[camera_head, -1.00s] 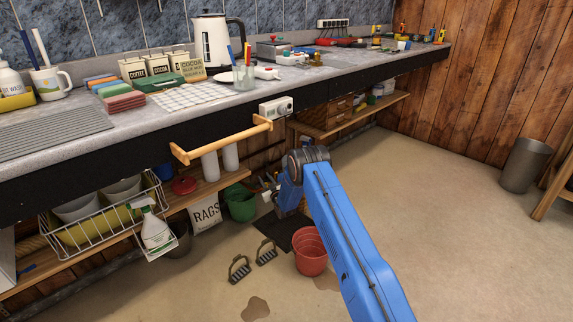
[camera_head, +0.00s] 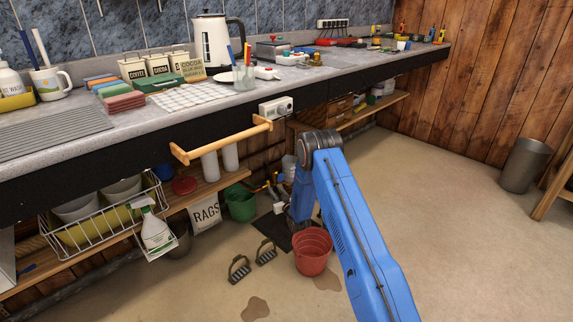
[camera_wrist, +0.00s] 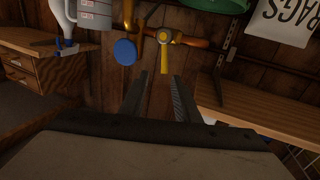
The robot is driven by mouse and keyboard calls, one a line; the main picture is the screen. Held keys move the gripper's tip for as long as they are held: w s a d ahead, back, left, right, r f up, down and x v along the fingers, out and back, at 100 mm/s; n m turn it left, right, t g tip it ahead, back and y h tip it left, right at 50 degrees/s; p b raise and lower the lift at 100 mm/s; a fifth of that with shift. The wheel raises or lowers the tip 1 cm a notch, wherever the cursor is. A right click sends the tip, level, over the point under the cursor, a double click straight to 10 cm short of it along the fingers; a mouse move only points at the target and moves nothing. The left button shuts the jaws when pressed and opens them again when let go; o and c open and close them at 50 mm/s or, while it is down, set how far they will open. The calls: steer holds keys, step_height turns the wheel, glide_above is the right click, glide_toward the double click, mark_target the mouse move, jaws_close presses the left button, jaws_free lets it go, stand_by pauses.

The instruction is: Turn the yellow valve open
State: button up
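The yellow valve (camera_wrist: 165,37) shows in the wrist view at top centre, with a small yellow handle on a copper-coloured pipe. A blue round handle (camera_wrist: 125,52) sits to its left. My gripper (camera_wrist: 160,78) is open and empty, its two dark fingers pointing toward the wall. The valve appears just beyond the fingertips, roughly between them and slightly to the right; no contact shows. In the head view, the pipework (camera_head: 268,184) is small under the counter, behind the arm's far end. The gripper's fingers are not clear there.
A red bucket (camera_head: 312,250) stands beside my forearm. A green bucket (camera_head: 241,206) and a RAGS bag (camera_head: 206,216) are left of it. A wooden shelf (camera_wrist: 265,112) lies right in the wrist view, and a wooden drawer unit (camera_wrist: 45,80) left. Open floor lies to the right.

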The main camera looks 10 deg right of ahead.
steer(key=v, duration=0.5)
steer(key=s+d+r+g+h, duration=0.1)
steer(key=s+r, duration=0.1)
steer(key=r, duration=0.9)
steer(key=s+d+r+g+h, duration=0.1)
steer(key=s+r+g, duration=0.1)
steer(key=r, duration=0.8)
steer(key=shift+s+d+r+m, duration=0.15)
steer(key=shift+r+m, duration=0.15)
steer(key=shift+r, duration=0.1)
steer(key=shift+c, duration=0.6)
